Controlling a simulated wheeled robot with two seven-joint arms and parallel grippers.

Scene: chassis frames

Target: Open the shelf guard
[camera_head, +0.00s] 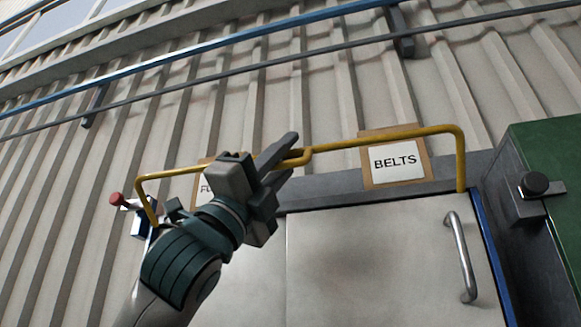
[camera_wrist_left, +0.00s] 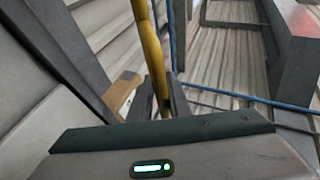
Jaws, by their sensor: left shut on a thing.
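The shelf guard is a yellow bar (camera_head: 390,133) that runs across the front above a light cabinet, with both ends bent down. In the left wrist view the yellow bar (camera_wrist_left: 150,45) runs down between the fingers of the left gripper (camera_wrist_left: 160,103). The right gripper is not in view.
A "BELTS" label (camera_head: 395,162) is behind the bar, and a second label is mostly hidden by my left gripper. Below are pale doors (camera_head: 385,255) with a metal handle (camera_head: 460,258). A red knob (camera_head: 117,198) is at left, a green cabinet (camera_head: 550,160) at right.

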